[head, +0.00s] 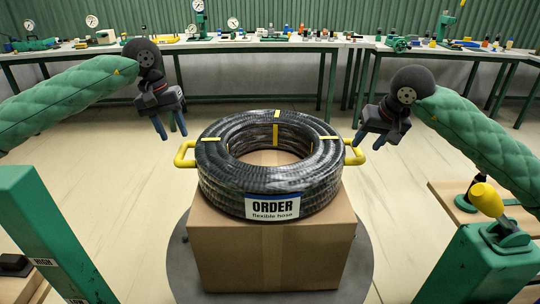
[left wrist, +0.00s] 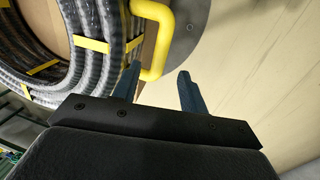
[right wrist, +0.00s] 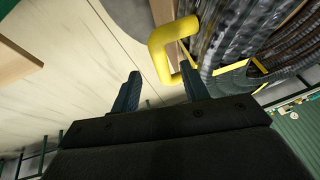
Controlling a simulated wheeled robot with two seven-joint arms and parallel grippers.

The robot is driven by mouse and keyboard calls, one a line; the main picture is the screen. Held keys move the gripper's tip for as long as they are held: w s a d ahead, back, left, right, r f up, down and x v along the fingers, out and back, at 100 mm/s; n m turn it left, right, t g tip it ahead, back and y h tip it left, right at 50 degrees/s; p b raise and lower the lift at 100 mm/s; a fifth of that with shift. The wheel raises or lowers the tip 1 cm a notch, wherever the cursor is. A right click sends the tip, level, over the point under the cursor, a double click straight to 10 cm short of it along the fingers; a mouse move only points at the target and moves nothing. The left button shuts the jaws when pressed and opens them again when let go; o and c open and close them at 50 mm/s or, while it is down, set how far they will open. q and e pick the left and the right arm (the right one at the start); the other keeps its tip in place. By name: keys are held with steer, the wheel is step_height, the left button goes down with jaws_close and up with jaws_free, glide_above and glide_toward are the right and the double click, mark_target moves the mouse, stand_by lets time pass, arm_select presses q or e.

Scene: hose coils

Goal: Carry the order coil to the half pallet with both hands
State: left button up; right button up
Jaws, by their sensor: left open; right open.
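The order coil (head: 215,180) is a black ribbed hose ring with yellow straps and a white "ORDER flexible hose" label. It lies flat on a cardboard box (head: 230,250). A yellow handle sticks out on its left (head: 181,155) and another on its right (head: 357,156). My left gripper (head: 171,133) is open, above and behind the left handle; the left wrist view shows this handle (left wrist: 160,40) close to the fingers (left wrist: 158,84). My right gripper (head: 370,142) is open near the right handle; the right wrist view shows this handle (right wrist: 160,48) just beyond the fingers (right wrist: 160,88). Neither grips anything.
The box stands on a dark round mat (head: 358,275). Green posts stand at the front left (head: 50,235) and front right (head: 475,265), the right one with a yellow knob (head: 487,199). Benches (head: 270,44) with gauges and tools line the back wall. The floor between is clear.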

mark_target(180, 149)
arm_select(q)
steer(key=shift+d+f, duration=0.25)
steer(key=shift+f, duration=1.05)
steer(key=shift+d+f, duration=0.25)
steer(key=shift+f, duration=1)
steer(key=shift+d+f, duration=0.25)
steer(key=shift+f, duration=1.05)
arm_select(e)
steer(key=shift+x, duration=3.85)
arm_select(q)
steer(key=shift+c, duration=0.4)
arm_select(e)
steer(key=shift+c, duration=0.5)
arm_select(q)
jaws_close()
arm_select(e)
jaws_close()
arm_select(q)
steer(key=shift+a, duration=0.1)
steer(key=shift+w+r, duration=0.1)
steer(key=shift+r, duration=0.1)
arm_select(e)
steer(key=shift+w+r, duration=0.1)
steer(key=shift+r, duration=0.05)
